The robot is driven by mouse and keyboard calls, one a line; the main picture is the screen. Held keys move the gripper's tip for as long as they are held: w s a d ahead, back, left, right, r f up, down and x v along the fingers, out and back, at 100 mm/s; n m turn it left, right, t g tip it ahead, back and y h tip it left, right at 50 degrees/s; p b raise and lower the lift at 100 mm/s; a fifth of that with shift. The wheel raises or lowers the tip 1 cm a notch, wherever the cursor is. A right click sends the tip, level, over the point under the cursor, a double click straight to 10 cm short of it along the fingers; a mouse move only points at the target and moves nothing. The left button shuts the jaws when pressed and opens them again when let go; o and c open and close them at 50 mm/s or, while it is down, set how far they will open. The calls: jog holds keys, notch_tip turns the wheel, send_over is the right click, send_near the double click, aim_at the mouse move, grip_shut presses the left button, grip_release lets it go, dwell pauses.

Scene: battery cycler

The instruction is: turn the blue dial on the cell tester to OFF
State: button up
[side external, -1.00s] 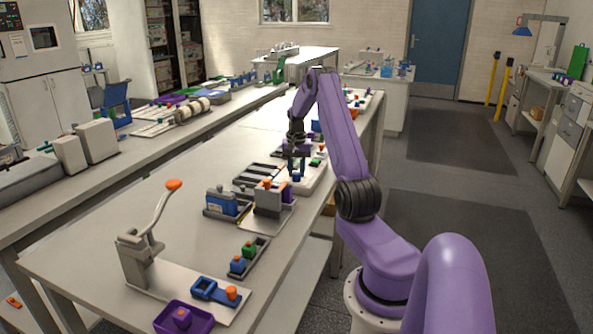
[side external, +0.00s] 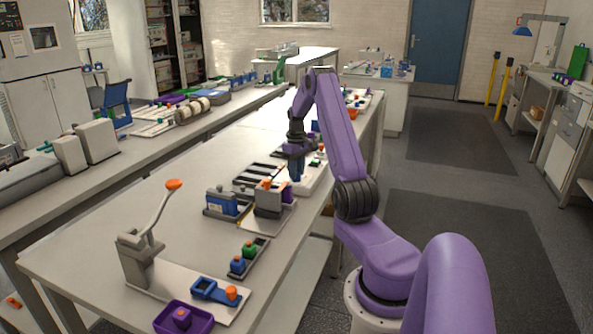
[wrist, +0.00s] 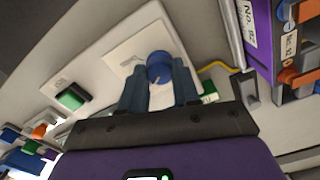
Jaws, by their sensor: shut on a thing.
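The blue dial (wrist: 159,66) sits on a white plate (wrist: 118,58) in the wrist view. My gripper (wrist: 160,82) is shut on the dial, with one grey-blue finger on each side of it. Small marks beside the dial are too blurred to read, so I cannot tell which setting it points to. In the side view my gripper (side external: 296,176) points straight down over the white tester panel (side external: 314,178), and it hides the dial there.
A green switch (wrist: 72,97) sits on the panel left of the dial. A purple unit (wrist: 262,40) stands at the right, near a yellow wire (wrist: 212,66). In the side view a grey block with an orange top (side external: 267,199) stands just in front of my gripper.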

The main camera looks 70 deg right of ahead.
jog(key=shift+n, duration=0.6)
jog(key=shift+r, duration=0.1)
jog(key=o, duration=1.1)
jog(key=shift+c, duration=0.2)
notch_tip(320, 180, up, 17)
jog(key=shift+r, duration=0.2)
jog(key=shift+a, duration=0.1)
